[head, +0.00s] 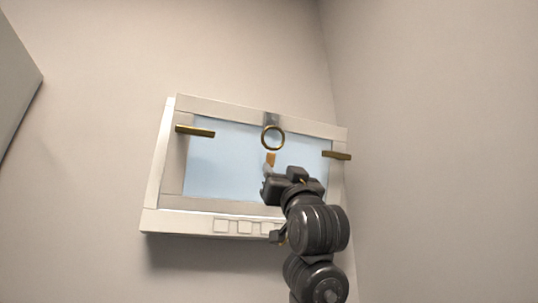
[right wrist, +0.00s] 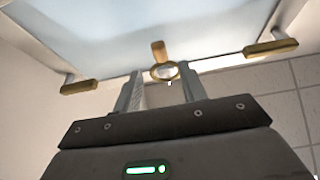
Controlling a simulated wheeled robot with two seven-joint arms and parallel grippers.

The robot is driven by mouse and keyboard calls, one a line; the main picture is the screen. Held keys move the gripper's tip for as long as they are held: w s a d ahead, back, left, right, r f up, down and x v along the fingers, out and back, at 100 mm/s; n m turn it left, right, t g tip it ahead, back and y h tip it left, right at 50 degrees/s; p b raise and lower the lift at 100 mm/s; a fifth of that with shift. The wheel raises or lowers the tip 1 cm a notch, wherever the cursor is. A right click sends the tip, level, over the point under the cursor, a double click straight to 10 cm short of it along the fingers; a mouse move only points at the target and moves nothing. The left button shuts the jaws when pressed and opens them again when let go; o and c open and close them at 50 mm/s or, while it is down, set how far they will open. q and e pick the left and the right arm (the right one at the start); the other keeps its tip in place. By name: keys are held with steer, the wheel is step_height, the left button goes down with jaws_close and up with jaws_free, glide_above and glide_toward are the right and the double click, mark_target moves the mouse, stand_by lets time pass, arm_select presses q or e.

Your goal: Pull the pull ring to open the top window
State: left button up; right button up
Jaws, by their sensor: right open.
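The top window has a white frame (head: 235,110) and pale blue glass (head: 225,165); it hangs high on the wall in the head view. The brass pull ring (head: 273,149) is at the middle of its upper rail. A small brass tab (head: 270,159) shows just below the ring. My right gripper (head: 268,174) is open in front of the glass, below the ring in the picture. In the right wrist view the ring (right wrist: 165,79) appears between the tips of the open fingers (right wrist: 163,86), with no clear contact. My left gripper is out of view.
Brass handles stick out at the window's left (head: 195,131) and right (head: 336,155) sides. A wall corner stands close on the right.

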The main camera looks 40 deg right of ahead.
mark_target(272, 160)
steer(key=p+x, duration=0.5)
steer(key=x, duration=0.2)
steer(key=shift+w+r, duration=0.25)
steer(key=shift+w+d+r, duration=0.1)
steer(key=shift+w+r, duration=0.1)
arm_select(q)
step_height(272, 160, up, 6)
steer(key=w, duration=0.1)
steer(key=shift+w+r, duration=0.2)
arm_select(e)
steer(key=shift+w, duration=0.15)
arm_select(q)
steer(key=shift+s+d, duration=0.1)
arm_select(e)
jaws_close()
steer(key=shift+d, duration=0.1)
